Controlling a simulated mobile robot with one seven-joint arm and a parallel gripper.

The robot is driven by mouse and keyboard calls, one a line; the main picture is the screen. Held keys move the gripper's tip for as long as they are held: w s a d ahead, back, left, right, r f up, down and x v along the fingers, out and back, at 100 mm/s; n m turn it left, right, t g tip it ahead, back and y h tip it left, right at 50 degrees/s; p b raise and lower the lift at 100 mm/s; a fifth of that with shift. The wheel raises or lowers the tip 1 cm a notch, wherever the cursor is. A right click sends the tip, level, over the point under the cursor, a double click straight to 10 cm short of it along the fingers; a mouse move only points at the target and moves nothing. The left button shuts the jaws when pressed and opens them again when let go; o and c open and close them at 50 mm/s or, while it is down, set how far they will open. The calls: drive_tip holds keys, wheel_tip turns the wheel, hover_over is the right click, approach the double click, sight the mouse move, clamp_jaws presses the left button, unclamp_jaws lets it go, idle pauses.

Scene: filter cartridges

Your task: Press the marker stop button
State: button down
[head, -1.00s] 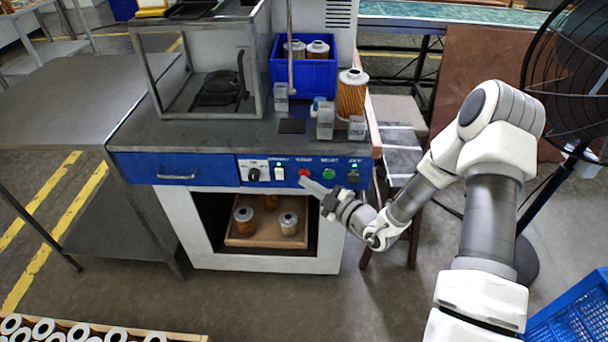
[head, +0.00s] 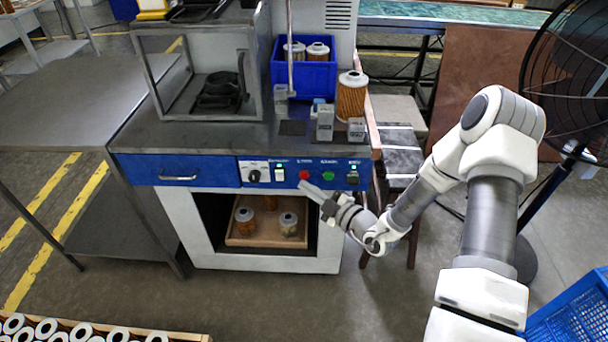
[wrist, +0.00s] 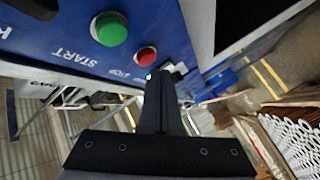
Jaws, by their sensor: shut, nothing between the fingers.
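The red button (head: 304,174) sits on the blue front panel (head: 217,171) of the workbench, left of a green button (head: 328,175). In the wrist view the red button (wrist: 146,55) is beside the larger green button (wrist: 111,28), which is labelled START. In the wrist view the closed fingers (wrist: 160,75) end close to the red button. I cannot tell whether they touch the panel.
A dark knob (head: 254,175), a lit white switch (head: 279,174) and a dark switch (head: 352,177) share the panel. Below is an open shelf with a wooden tray (head: 240,240) of cartridges. A fan (head: 575,75) stands at the right.

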drive_tip(key=shift+s, duration=0.15)
drive_tip(key=s+p, duration=0.1)
drive_tip(key=s, duration=0.3)
drive_tip(key=shift+s+a+p, duration=0.1)
drive_tip(key=shift+s+p, duration=0.2)
drive_tip(key=shift+s, duration=0.1)
idle(0.7)
